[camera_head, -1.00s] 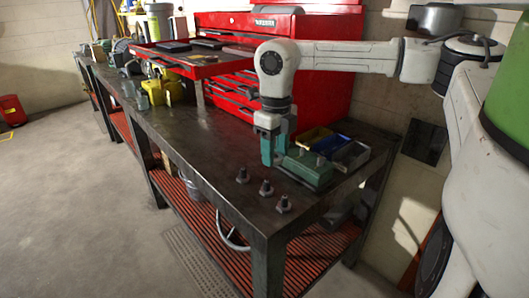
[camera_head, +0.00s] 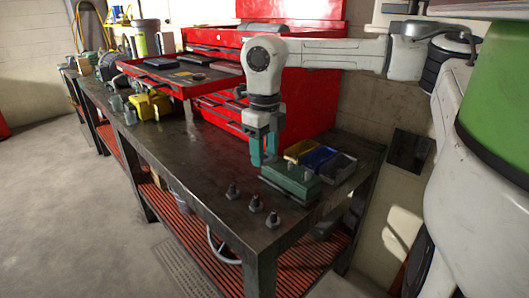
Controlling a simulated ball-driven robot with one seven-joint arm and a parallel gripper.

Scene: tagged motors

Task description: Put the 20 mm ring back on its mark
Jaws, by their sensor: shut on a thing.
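My gripper (camera_head: 264,158) points down at the back left end of a green block (camera_head: 291,182) on the metal bench. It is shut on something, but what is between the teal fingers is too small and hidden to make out. I cannot tell whether the fingertips touch the block or are just behind it. The block has small upright pegs on top. I cannot make out the 20 mm ring or its mark. Three dark bolt-like pieces stand in a row near the bench's front edge: a left one (camera_head: 232,190), a middle one (camera_head: 255,203) and a right one (camera_head: 272,219).
A red tool chest (camera_head: 315,95) with an open drawer (camera_head: 178,75) stands behind. Yellow items (camera_head: 150,105) lie farther left. The middle bench top is clear.

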